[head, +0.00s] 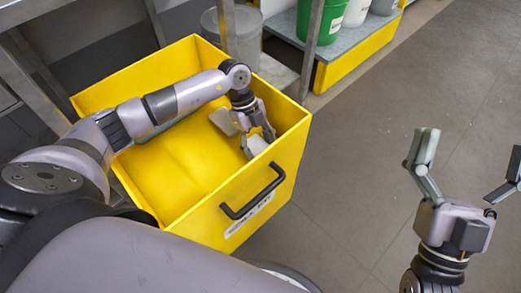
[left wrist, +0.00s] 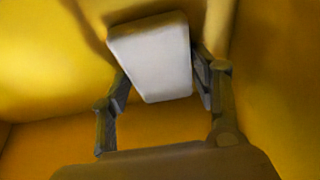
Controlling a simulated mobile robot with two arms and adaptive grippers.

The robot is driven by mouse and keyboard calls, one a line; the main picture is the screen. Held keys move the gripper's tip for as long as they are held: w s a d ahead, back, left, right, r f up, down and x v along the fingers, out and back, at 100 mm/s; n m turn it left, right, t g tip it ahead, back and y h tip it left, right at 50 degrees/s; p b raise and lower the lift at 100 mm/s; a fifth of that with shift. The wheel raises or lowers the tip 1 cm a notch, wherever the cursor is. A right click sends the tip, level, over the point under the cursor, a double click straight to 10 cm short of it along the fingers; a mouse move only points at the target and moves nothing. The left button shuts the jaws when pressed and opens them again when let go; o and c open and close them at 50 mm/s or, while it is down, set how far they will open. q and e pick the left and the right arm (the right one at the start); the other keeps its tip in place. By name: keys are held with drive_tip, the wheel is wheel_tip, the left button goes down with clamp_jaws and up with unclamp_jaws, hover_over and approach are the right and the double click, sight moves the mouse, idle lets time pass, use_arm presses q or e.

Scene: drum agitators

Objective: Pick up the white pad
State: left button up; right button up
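The white pad (head: 257,145) is a small pale block inside the yellow bin, near its right front corner. In the left wrist view the white pad (left wrist: 155,60) fills the space between the fingertips. My left gripper (head: 259,143) reaches down into the bin. Its fingers (left wrist: 163,68) are drawn in on both sides of the pad and appear to touch its edges. Whether the pad is clear of the bin floor cannot be told. My right gripper (head: 475,143) is open and empty, outside the bin at the right.
The yellow bin (head: 170,185) has high walls and a black handle (head: 252,190) on its front. A grey piece (head: 223,122) lies in it beside my left gripper. Green (head: 323,18) and white buckets stand on a low platform behind. The floor (head: 370,130) at the right is clear.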

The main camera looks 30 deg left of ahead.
use_arm(q)
drive_tip(key=c, duration=0.4)
drive_tip(key=shift+r, duration=0.15)
